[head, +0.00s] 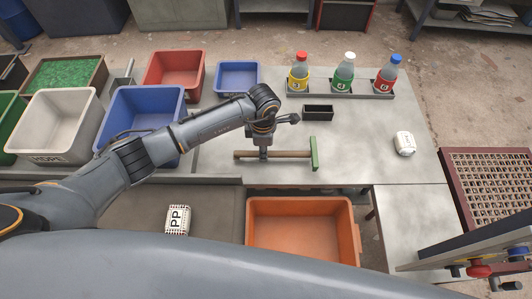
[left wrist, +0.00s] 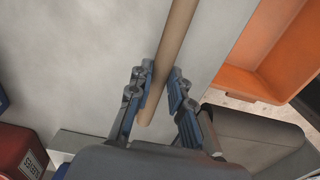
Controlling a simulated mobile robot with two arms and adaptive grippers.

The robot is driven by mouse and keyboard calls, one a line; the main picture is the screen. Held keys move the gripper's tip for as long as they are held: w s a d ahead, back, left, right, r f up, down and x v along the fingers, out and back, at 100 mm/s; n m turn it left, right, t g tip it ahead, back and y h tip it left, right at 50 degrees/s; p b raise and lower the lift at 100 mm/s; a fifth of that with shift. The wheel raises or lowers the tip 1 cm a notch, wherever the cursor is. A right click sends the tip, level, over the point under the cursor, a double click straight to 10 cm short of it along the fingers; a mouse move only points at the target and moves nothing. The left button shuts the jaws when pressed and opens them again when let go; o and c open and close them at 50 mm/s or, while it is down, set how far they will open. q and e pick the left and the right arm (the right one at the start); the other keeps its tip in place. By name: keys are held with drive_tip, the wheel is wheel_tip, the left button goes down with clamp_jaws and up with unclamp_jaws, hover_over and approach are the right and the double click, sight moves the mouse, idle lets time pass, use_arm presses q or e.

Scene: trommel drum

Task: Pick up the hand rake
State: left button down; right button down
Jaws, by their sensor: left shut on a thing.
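The hand rake has a plain wooden handle (head: 285,155) and a green head (head: 314,153) at its right end. It lies level over the front part of the grey table (head: 222,158); I cannot tell whether it touches the top. My left gripper (head: 263,153) points down and is shut on the handle, left of its middle. In the left wrist view the handle (left wrist: 173,55) runs between the two blue-padded fingers (left wrist: 160,90). The green head is outside that view. My right gripper is not in view.
A small black tray (head: 318,113) is just behind the rake. Several bottles (head: 344,75) stand in a rack at the back. A white container (head: 404,144) is at right. Coloured bins (head: 237,78) stand at left. An orange crate (head: 300,203) is below the front edge.

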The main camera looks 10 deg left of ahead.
use_arm(q)
drive_tip(key=s+d+r+b, duration=0.1)
drive_tip(key=s+r+b, duration=0.4)
drive_tip(key=s+r, duration=0.6)
drive_tip(key=s, duration=0.3)
drive_tip(key=shift+d, duration=0.25)
wheel_tip(320, 180, up, 10)
drive_tip(key=p, duration=0.5)
